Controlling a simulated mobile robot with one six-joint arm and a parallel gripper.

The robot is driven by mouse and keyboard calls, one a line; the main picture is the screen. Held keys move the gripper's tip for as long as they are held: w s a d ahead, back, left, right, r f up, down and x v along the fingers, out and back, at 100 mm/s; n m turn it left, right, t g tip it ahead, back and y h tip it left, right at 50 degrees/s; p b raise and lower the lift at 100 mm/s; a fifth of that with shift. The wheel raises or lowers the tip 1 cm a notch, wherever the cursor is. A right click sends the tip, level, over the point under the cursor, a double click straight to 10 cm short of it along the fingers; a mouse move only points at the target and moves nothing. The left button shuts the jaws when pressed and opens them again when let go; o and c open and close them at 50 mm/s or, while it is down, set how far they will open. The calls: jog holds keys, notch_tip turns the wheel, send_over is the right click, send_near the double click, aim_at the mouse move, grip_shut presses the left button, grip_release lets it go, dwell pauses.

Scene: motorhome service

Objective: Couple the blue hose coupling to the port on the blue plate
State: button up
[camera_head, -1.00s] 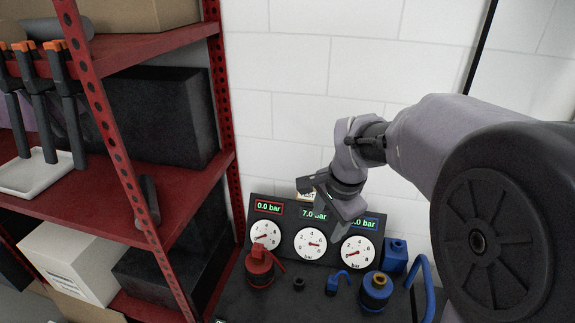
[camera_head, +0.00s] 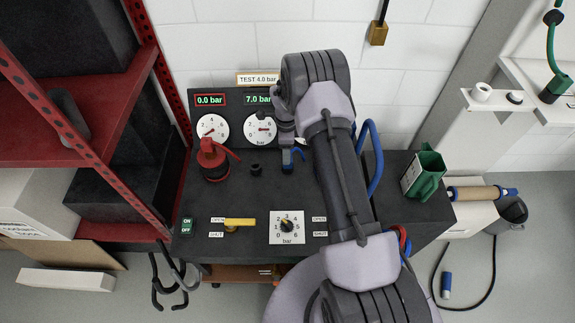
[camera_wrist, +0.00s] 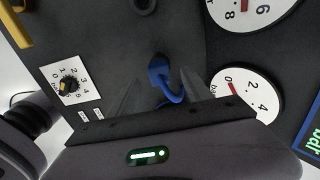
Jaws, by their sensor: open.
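A small blue fitting (camera_head: 288,166) with a thin curved blue piece stands on the dark bench, right of a black fitting (camera_head: 255,169). In the wrist view the blue fitting (camera_wrist: 158,70) shows just beyond my open, empty jaws (camera_wrist: 160,92). In the head view my gripper (camera_head: 287,145) is low above the bench, close to the blue fitting; I cannot tell whether they touch. A blue hose (camera_head: 375,160) arches up right of my arm. I cannot make out the blue plate or a hose coupling for certain; my arm hides that part of the bench.
A yellow lever (camera_head: 240,223) and a pressure dial (camera_head: 286,226) are at the bench front. A green holder (camera_head: 425,173) stands right, the red shelf (camera_head: 75,140) left.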

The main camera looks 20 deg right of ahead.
jog(key=f+b, duration=0.1)
jog(key=f, duration=0.1)
jog(key=f+b, duration=0.1)
jog(key=f, duration=0.2)
jog(key=shift+s+d+f+b, duration=0.15)
jog(key=shift+d+f+b, duration=0.05)
jog(key=shift+f+b, duration=0.15)
jog(key=shift+r, duration=0.15)
jog(key=shift+c, duration=0.9)
grip_shut()
jog(key=shift+r, duration=0.15)
jog(key=shift+r+p, duration=0.35)
jog(key=shift+p, duration=0.05)
notch_tip(320, 180, up, 3)
jog(key=shift+f+p, duration=0.15)
jog(key=shift+p, duration=0.6)
jog(key=s+a+r+p, duration=0.2)
jog(key=s+a+p, duration=0.2)
jog(key=s+a, duration=0.6)
jog(key=shift+s+a, duration=0.35)
jog(key=shift+a, duration=0.65)
